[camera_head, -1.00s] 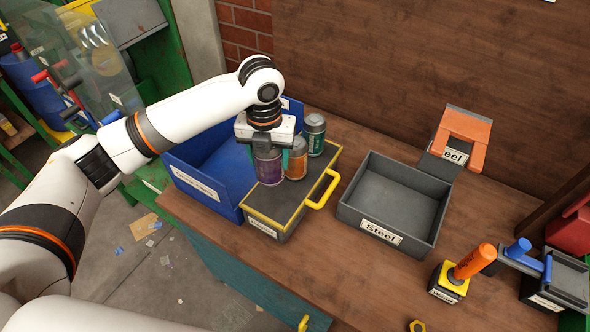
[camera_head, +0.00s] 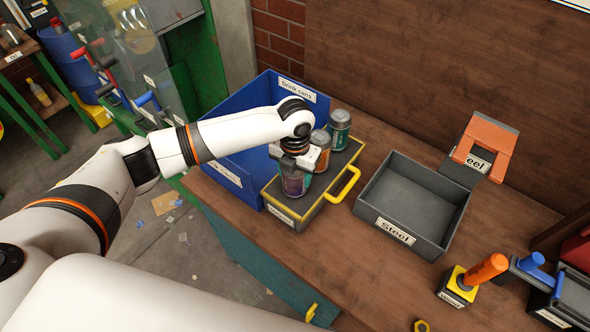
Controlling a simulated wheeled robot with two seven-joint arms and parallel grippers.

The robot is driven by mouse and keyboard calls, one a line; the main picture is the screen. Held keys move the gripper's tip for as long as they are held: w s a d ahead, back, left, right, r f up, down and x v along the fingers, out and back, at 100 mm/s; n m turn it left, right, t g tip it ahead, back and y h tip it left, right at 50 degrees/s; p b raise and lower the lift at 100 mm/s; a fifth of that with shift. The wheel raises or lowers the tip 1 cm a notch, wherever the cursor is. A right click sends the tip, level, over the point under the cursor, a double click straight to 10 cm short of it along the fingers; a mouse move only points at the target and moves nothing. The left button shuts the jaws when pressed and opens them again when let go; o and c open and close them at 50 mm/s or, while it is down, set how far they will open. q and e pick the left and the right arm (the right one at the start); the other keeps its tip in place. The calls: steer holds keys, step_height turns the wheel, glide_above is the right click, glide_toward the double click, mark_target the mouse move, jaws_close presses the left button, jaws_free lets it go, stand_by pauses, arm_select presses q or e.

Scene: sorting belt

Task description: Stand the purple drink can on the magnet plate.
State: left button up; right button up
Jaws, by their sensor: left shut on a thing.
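The purple drink can (camera_head: 294,187) is upright in my left gripper (camera_head: 295,171), which is shut around its upper part. The can is at the near end of the magnet plate (camera_head: 308,212), a dark slab with a yellow edge and yellow handle. Its base looks at the plate's surface, but I cannot tell whether it touches. An orange can (camera_head: 322,147) and a green can (camera_head: 339,128) stand behind it in a row on the plate. The gripper and wrist partly hide the purple can. My right gripper is not in view.
The blue drink-cans bin (camera_head: 222,176) stands left of the plate. A dark steel tray (camera_head: 396,232) is to the right. Bare wooden bench (camera_head: 330,243) lies in front.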

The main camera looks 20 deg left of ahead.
arm_select(q)
steer(key=shift+f, duration=0.1)
steer(key=o, duration=0.9)
steer(key=shift+o, duration=0.2)
step_height(320, 180, up, 12)
steer(key=b, duration=0.3)
steer(key=shift+r, duration=0.2)
steer(key=shift+f, duration=0.1)
